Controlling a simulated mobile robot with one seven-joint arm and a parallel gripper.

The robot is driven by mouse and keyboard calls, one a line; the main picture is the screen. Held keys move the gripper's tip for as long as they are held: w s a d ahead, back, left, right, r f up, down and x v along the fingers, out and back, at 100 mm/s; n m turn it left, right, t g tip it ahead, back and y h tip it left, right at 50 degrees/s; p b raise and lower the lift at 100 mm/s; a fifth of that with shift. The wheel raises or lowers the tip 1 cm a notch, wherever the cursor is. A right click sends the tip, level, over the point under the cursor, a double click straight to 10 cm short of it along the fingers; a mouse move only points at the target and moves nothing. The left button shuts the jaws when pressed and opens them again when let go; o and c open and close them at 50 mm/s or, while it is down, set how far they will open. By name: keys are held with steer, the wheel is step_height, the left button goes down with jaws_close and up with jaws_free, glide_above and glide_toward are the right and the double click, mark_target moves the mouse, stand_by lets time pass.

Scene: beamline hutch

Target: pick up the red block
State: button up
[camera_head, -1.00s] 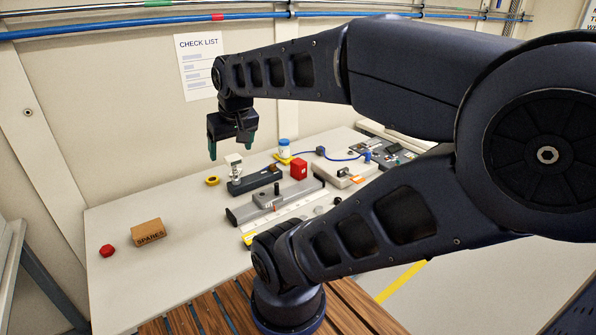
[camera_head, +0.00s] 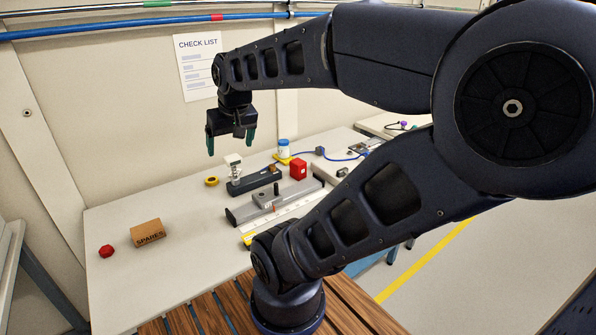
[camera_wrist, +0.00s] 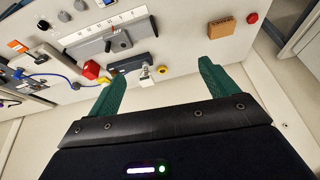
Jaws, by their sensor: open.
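The red block (camera_head: 298,169) is a small cube on the bench, right of my gripper in the head view. It also shows at the left in the wrist view (camera_wrist: 91,70), just past the tip of the left finger in the picture. My gripper (camera_head: 231,146) hangs in the air above the back of the bench, apart from the block. Its green fingers are spread with nothing between them, as the wrist view also shows (camera_wrist: 161,74).
A dark holder (camera_head: 254,181) and a grey rail (camera_head: 272,201) stand beside the block. A white bottle with a blue cap (camera_head: 284,149) is behind it. A spares box (camera_head: 147,233) and a red knob-like piece (camera_head: 106,251) lie left. The bench's middle left is clear.

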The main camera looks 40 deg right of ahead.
steer(key=w+d+f+m, duration=0.2)
steer(key=w+d+m, duration=0.4)
steer(key=w, duration=0.6)
steer(key=m+g+h, duration=0.4)
steer(key=m, duration=0.6)
glide_toward(297, 162)
steer(key=f, duration=0.2)
steer(key=shift+w+d+f+h, duration=0.15)
steer(key=shift+d+f, duration=0.1)
steer(key=shift+d, duration=0.15)
steer(key=shift+w+d+f+h, duration=0.1)
steer(key=shift+d+f+h, duration=0.05)
steer(key=shift+d+f, duration=0.15)
steer(key=x, duration=0.9)
steer(key=shift+f, duration=0.4)
steer(key=c, duration=1.2)
